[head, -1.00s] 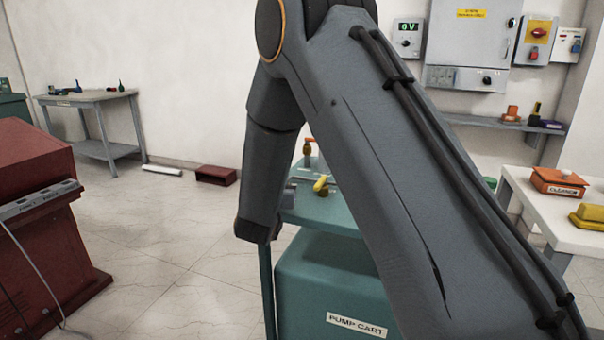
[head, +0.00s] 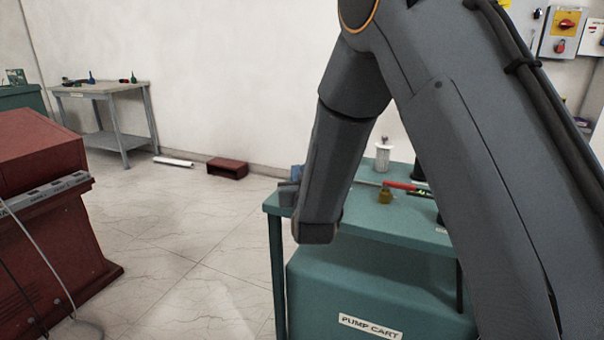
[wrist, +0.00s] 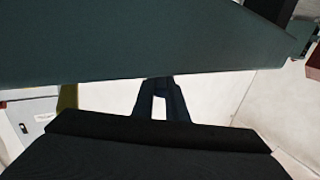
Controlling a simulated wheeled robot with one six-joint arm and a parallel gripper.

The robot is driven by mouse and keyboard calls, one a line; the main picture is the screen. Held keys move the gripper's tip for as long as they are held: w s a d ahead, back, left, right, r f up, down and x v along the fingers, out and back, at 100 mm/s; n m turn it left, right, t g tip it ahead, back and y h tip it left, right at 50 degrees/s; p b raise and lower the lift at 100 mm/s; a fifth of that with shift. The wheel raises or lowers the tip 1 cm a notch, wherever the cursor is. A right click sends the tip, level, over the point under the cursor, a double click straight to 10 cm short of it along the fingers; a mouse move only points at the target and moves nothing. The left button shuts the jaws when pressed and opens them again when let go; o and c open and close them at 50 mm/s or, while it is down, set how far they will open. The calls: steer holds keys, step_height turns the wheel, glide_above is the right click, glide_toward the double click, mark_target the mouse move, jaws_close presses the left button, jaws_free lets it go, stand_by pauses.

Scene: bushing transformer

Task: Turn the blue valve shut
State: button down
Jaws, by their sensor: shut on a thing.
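My gripper (wrist: 158,100) shows in the wrist view as two dark fingers beyond a black body, their tips together at the edge of a large dark teal surface (wrist: 130,45). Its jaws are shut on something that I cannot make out. In the head view my arm hides the gripper and whatever it holds. I cannot pick out the blue valve for certain in either view. A blue-grey piece (head: 288,190) shows at the left corner of the teal pump cart (head: 400,222), beside my arm; I cannot tell what it is.
On the cart stand a white cylinder (head: 382,155), a small amber thing (head: 385,194) and a red-handled piece (head: 400,185). A dark red cabinet (head: 40,220) is at the left. A grey table (head: 105,92) stands behind. The floor between is largely clear.

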steer(key=c, duration=1.8)
jaws_free()
steer(key=shift+o, duration=0.2)
steer(key=shift+s, duration=0.1)
steer(key=s, duration=0.2)
steer(key=s+d, duration=0.1)
steer(key=s, duration=0.4)
steer(key=shift+s+d+b, duration=0.15)
steer(key=shift+s+b, duration=0.1)
steer(key=shift+b, duration=0.1)
